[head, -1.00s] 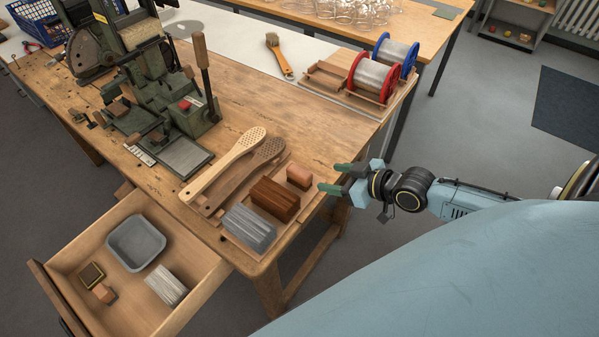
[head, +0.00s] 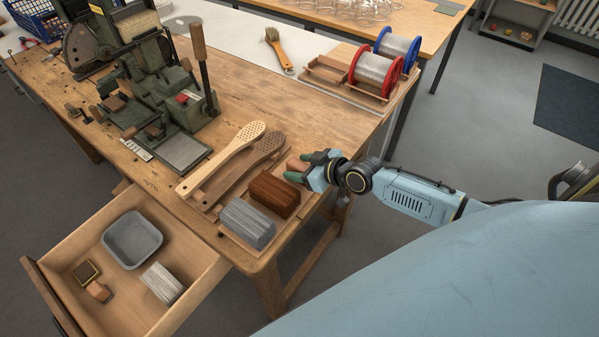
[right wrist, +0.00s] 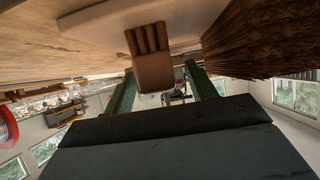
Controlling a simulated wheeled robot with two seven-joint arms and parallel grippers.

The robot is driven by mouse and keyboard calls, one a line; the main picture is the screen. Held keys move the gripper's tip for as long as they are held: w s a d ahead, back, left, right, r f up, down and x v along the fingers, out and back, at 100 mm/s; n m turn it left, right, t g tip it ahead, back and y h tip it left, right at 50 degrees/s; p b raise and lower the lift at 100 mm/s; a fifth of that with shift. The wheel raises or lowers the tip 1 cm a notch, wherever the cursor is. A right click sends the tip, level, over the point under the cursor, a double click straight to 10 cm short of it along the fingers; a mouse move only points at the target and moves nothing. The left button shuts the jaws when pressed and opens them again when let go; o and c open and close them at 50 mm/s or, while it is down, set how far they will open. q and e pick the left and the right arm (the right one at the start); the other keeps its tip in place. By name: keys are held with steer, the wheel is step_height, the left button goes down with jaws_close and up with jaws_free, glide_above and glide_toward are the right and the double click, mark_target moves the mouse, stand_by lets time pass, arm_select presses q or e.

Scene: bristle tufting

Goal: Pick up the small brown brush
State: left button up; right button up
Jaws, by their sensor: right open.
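The small brown brush (head: 295,164) is a short reddish-brown block at the far right end of the wooden tray on the bench. My right gripper (head: 306,168) is at it, with its green fingers open and partly covering it in the head view. In the right wrist view the brush (right wrist: 153,72) shows between the two open fingers (right wrist: 160,92), with dark tufts on one side. I cannot tell whether either finger touches it. My left gripper is not in view.
On the same tray (head: 240,246) lie a dark brown bristle bundle (head: 273,194) and a grey bundle (head: 247,223). Two wooden paddle handles (head: 222,160) lie to the left. A green machine (head: 155,85) stands behind them, and an open drawer (head: 205,285) juts out in front.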

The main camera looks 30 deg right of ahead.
steer(key=shift+w+f, duration=0.1)
steer(key=shift+w, duration=0.1)
steer(key=c, duration=1.2)
